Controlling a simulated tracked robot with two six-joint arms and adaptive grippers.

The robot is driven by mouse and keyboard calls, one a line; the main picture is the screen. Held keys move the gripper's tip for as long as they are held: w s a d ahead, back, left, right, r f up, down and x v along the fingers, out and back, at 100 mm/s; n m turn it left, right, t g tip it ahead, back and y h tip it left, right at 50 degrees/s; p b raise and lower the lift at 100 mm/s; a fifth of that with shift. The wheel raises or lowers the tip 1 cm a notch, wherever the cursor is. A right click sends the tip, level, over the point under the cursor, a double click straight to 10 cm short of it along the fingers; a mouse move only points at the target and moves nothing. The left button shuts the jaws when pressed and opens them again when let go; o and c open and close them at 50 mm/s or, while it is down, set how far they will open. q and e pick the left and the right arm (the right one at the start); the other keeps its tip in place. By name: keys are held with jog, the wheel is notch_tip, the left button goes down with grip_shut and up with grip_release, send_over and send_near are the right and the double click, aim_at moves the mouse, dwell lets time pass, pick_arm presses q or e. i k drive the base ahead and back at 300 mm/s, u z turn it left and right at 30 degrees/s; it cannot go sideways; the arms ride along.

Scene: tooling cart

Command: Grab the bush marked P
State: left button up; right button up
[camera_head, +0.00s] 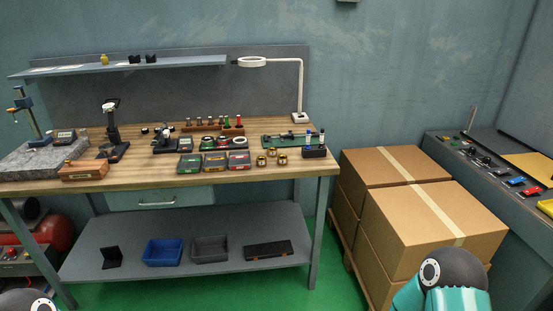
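Three small brass-coloured rings or bushes (272,153) stand close together near the front edge of the wooden workbench (130,172), toward its right end. They are too small for me to read any letter, so I cannot tell which one is marked P. No gripper of mine shows. Only a part of each arm is in view, low at the bottom left corner and at the bottom right, both well away from the bushes.
Left of the bushes are three flat trays (214,161). A dark block (314,153) with upright pieces stands to their right. Stacked cardboard boxes (437,222) fill the floor at right. Green floor (190,293) is clear in front.

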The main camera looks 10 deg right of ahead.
aim_at(261, 161)
jog(key=u, duration=0.05)
jog(key=i, duration=1.8)
jog(key=u, duration=0.4)
